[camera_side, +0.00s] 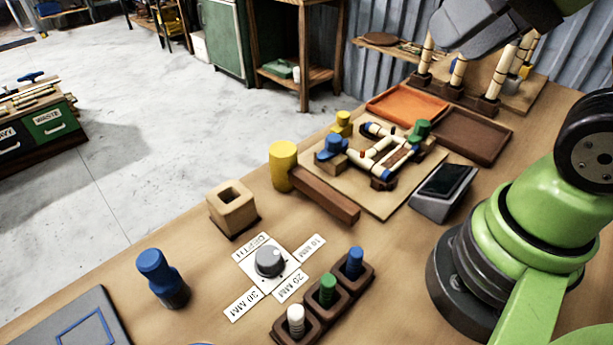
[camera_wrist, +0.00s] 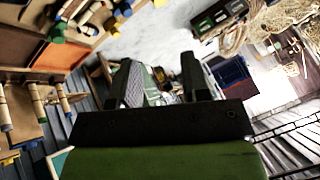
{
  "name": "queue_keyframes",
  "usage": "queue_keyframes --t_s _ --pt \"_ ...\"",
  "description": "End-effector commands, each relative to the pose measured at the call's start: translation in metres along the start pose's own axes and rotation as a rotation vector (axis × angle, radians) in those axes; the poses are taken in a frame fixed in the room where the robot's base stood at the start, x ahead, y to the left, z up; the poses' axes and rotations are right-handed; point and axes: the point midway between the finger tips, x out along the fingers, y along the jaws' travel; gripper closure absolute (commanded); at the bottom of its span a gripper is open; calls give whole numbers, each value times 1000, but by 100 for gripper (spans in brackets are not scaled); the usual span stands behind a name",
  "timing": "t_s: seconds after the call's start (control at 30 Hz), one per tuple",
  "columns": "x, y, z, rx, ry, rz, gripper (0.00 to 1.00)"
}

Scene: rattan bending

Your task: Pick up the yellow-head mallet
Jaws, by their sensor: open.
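The yellow-head mallet lies on the workbench in the middle of the side view. Its yellow head (camera_side: 284,166) stands at the left end, and its brown handle (camera_side: 328,196) runs down to the right. My gripper (camera_wrist: 157,65) shows in the wrist view with its two dark fingers apart and nothing between them. It faces the room, well away from the mallet. In the side view its fingers are out of frame. I cannot pick out the mallet surely in the wrist view.
A board with a clamped rattan frame (camera_side: 385,155) lies just behind the handle. A wooden block with a square hole (camera_side: 232,207) stands left of the mallet. A dial (camera_side: 270,261) and a rack of coloured pegs (camera_side: 325,298) are in front. A tablet (camera_side: 444,190) stands at the right.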

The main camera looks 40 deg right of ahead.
Motion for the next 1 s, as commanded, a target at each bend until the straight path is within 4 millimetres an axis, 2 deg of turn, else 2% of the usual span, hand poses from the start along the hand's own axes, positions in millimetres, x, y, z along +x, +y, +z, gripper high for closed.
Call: queue_keyframes --t_s 0.33,0.37,0.4,0.43,0.73,0.87,1.0 --pt "0 0 0 0 0 0 57" --pt "0 0 0 0 0 0 55" --pt "0 0 0 0 0 0 46" --pt "0 0 0 0 0 0 45" --pt "1 -1 -2 -3 -8 4 45" --pt "12 -5 -14 -22 -59 29 45" --pt "41 -12 -37 -68 -155 80 45"
